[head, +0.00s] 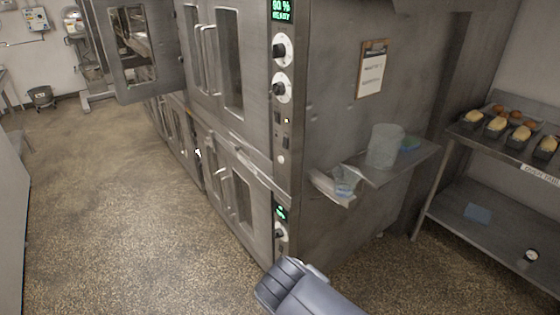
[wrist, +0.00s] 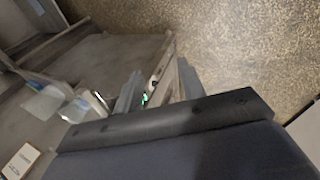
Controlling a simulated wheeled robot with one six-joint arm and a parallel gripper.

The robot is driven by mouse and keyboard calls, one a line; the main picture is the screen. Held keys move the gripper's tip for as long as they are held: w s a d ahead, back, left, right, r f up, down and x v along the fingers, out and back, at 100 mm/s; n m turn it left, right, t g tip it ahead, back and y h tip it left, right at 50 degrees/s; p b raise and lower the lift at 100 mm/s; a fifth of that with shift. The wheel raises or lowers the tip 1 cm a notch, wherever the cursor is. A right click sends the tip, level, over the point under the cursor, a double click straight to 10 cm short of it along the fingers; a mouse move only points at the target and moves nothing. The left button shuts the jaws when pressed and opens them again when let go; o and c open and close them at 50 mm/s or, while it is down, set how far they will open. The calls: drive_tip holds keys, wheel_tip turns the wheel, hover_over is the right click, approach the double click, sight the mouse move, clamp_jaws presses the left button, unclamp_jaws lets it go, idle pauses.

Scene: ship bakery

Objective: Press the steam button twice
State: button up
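The steel double oven (head: 240,110) stands in the middle of the head view. Its upper control strip has a green display (head: 282,10) reading 90 % READY, two round knobs (head: 282,48), a small dark switch (head: 286,120) and a pale round button (head: 281,159). No label is readable, so I cannot tell which control is the steam button. The lower strip has another green display (head: 282,213). My gripper (wrist: 160,86) shows in the wrist view with its fingers apart and nothing between them. The oven's edge and a green display (wrist: 145,99) appear beyond, apart from the fingers.
A side shelf (head: 400,165) with a clear container (head: 384,146) and a small tray (head: 335,190) juts from the oven's right side. A clipboard (head: 372,70) hangs above. A rack (head: 500,155) with loaves stands right. An upper door (head: 135,50) is open. The floor left is clear.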

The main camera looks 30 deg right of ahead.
clamp_jaws()
idle(1.3)
